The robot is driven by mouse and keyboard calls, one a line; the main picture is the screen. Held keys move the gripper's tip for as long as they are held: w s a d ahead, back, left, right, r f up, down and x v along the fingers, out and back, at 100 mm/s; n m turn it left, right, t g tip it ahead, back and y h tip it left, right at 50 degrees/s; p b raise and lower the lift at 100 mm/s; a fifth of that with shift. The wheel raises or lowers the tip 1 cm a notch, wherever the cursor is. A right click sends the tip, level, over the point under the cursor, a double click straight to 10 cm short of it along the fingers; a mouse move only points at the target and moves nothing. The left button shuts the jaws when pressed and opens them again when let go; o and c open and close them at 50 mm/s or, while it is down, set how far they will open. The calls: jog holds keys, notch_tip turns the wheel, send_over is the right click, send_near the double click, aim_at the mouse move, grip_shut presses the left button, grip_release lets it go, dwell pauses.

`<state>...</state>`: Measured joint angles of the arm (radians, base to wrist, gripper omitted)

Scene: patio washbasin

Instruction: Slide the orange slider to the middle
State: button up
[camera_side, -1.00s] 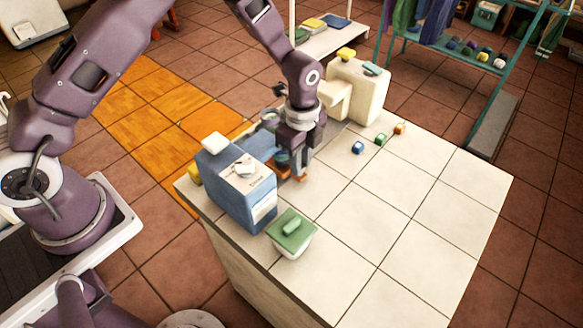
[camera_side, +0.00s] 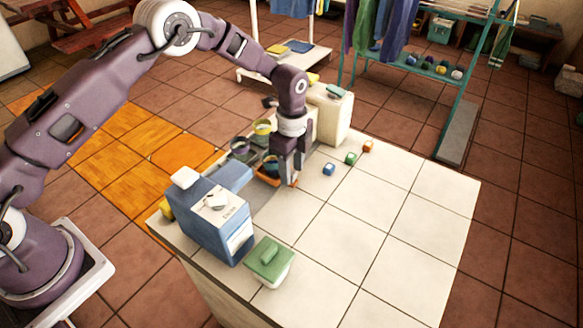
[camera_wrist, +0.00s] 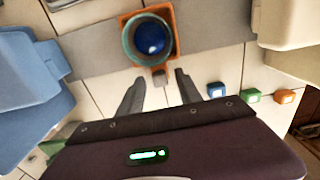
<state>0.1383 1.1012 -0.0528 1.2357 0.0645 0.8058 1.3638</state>
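The orange slider (camera_wrist: 173,40) is a square tray on a grey strip (camera_wrist: 216,34), holding a round greenish bowl (camera_wrist: 131,53) with a blue ball (camera_wrist: 150,38) inside. It also shows in the side view (camera_side: 268,180), partly hidden by my gripper. In the wrist view it lies between the blue machine and the cream machine, roughly midway. A small tab (camera_wrist: 159,78) sticks out from its near edge. My gripper (camera_wrist: 160,78) is open, with a fingertip apart on each side of this tab. The gripper also shows low over the counter in the side view (camera_side: 288,180).
The blue machine (camera_side: 218,222) stands left of the strip, the cream one (camera_side: 333,118) at its far end. Small blue (camera_side: 328,169), green (camera_side: 350,158) and orange (camera_side: 368,146) cubes lie to the right. A green-lidded box (camera_side: 269,262) sits in front. Most white tiles are clear.

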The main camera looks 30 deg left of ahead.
notch_tip(320, 180, up, 7)
jog(key=shift+r, duration=0.1)
dwell(0.3)
jog(key=s+a+r+n+t, duration=0.1)
jog(key=s+a+r+n, duration=0.25)
jog(key=s+r, duration=0.55)
jog(key=s+a+r+n+t, duration=0.2)
jog(key=s+r+n, duration=0.3)
jog(key=r, duration=0.8)
jog(key=s+a+n+t, duration=0.2)
jog(key=s+n, duration=0.7)
jog(key=s, duration=1.1)
jog(key=shift+s+a+r+t, duration=0.2)
jog(key=shift+a+t, duration=0.1)
jog(key=shift+a, duration=0.05)
jog(key=shift+n, duration=0.25)
